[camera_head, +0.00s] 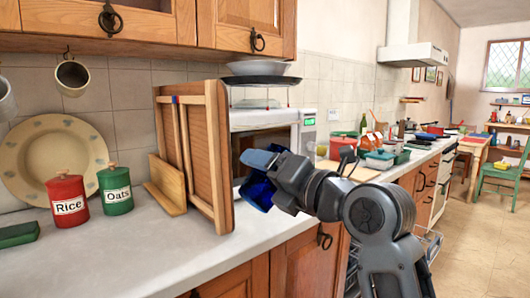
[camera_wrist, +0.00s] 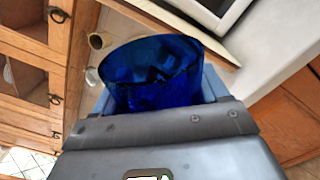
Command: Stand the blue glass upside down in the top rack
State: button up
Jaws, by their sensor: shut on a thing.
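A blue glass (camera_head: 257,192) is held in my gripper (camera_head: 263,168) above the counter, in front of the microwave. In the wrist view the glass (camera_wrist: 152,72) fills the space between the blue fingers of my gripper (camera_wrist: 158,95), which are shut on it. It is tilted in the head view; I cannot tell for sure which end is its mouth. What looks like part of a wire rack (camera_head: 352,268) shows low behind my arm, below the counter. My arm hides most of it, so its levels cannot be made out.
The counter (camera_head: 130,262) is clear at the front. A red Rice jar (camera_head: 67,200) and a green Oats jar (camera_head: 116,190) stand at left. Wall cabinets (camera_head: 110,20) hang above.

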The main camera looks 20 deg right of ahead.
jog(key=m+p, duration=0.4)
jog(key=shift+r, duration=0.15)
jog(key=m+p, duration=0.3)
jog(key=p, duration=0.1)
jog(key=m, duration=0.1)
jog(key=m+p, duration=0.1)
jog(key=shift+f+m, duration=0.3)
jog(key=shift+f, duration=0.1)
jog(key=m, duration=0.2)
jog(key=shift+f+m+p, duration=0.1)
jog(key=shift+m+p, duration=0.2)
jog(key=shift+p, duration=0.05)
jog(key=m+p, duration=0.1)
jog(key=m, duration=0.3)
jog(key=shift+f, duration=0.15)
jog(key=m+p, duration=0.1)
jog(key=m, duration=0.1)
jog(key=shift+a+m+p, duration=0.1)
jog(key=shift+m+p, duration=0.2)
jog(key=m+p, duration=0.1)
jog(key=m, duration=0.1)
jog(key=m+p, duration=0.1)
jog(key=m, duration=0.2)
jog(key=shift+s+a+p, duration=0.1)
jog(key=shift+a+p, duration=0.1)
jog(key=shift+p, duration=0.1)
jog(key=shift+a+f+m, duration=0.1)
jog(key=shift+f+m, duration=0.15)
jog(key=shift+m, duration=0.85)
